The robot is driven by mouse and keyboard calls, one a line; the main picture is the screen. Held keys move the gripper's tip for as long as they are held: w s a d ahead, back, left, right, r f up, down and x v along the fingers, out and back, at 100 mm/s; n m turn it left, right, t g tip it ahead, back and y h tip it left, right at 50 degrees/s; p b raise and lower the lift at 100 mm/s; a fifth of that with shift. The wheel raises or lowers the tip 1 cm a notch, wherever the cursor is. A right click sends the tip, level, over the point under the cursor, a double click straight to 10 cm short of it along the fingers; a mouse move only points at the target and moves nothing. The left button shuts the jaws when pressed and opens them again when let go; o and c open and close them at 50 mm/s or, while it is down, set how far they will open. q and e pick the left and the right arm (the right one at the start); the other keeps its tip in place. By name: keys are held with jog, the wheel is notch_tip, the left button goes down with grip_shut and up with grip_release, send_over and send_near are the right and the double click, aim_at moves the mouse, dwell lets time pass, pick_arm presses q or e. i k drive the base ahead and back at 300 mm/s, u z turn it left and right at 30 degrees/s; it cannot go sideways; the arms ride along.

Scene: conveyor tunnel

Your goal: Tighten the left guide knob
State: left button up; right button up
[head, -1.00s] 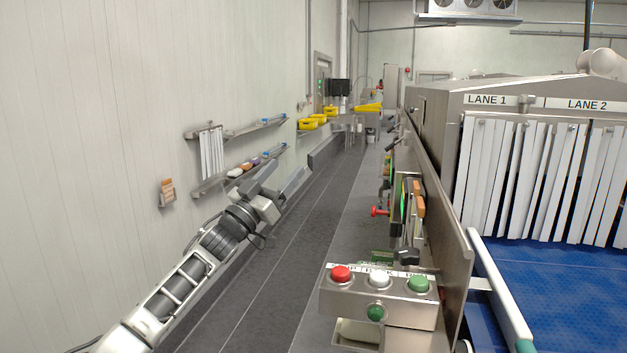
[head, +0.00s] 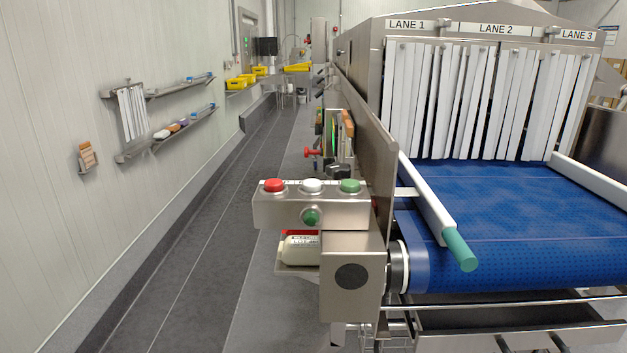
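The left guide rail (head: 424,200) is a white bar along the left side of the blue belt, with a teal end (head: 460,249) toward me. A bracket (head: 405,192) joins it to the steel side plate (head: 372,150). A black knob-like part (head: 338,171) shows behind the button box; I cannot tell whether it is the guide knob. Neither of my grippers is in view.
A steel button box (head: 272,210) with red, white and green buttons stands left of the blue belt (head: 520,215). White strip curtains (head: 475,100) hang at the tunnel mouth. A bottle (head: 300,250) sits below the box. The grey floor aisle (head: 215,230) is clear.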

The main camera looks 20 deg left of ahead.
aim_at(337, 170)
jog(key=k, duration=0.4)
jog(key=u, duration=1.65)
jog(key=i, duration=1.45)
jog(key=z, duration=1.5)
